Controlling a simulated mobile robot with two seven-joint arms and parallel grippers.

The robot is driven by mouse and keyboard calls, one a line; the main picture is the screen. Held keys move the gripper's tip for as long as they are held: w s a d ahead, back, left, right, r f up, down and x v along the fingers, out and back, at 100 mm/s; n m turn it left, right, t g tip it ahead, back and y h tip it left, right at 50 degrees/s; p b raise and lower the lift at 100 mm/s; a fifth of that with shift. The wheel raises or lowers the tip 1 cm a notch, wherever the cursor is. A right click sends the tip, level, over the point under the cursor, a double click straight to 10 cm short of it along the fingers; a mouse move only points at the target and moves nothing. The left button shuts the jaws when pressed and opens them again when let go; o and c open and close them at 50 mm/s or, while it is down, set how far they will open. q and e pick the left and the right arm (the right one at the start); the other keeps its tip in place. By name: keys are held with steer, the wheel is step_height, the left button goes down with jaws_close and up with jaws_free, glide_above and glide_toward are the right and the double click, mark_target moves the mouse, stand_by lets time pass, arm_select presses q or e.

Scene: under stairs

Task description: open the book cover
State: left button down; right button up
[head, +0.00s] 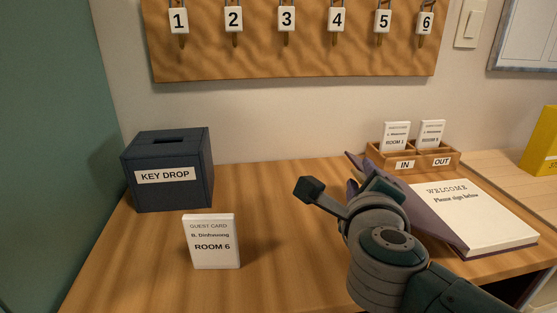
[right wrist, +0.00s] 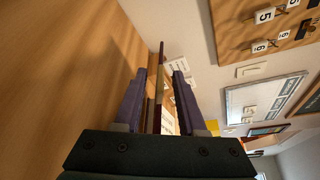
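The book lies on the right of the desk, its white page (head: 475,215) reading "WELCOME Please sign below" uncovered. Its purple cover (head: 440,224) stands tilted up along the page's left side, partly hidden behind my right gripper (head: 344,182). In the right wrist view my right gripper (right wrist: 159,70) has its two fingers apart. The cover's thin edge (right wrist: 158,88) shows between them, with gaps visible on both sides. My left gripper is in neither view.
A dark key drop box (head: 167,172) and a room 6 guest card (head: 212,241) stand on the left. A wooden IN/OUT card tray (head: 425,168) stands behind the book. A numbered key board (head: 290,55) hangs above. The desk (head: 275,215) between card and gripper is clear.

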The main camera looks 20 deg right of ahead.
steer(key=shift+w, duration=0.15)
steer(key=shift+c, duration=0.3)
jaws_close()
stand_by(1.1)
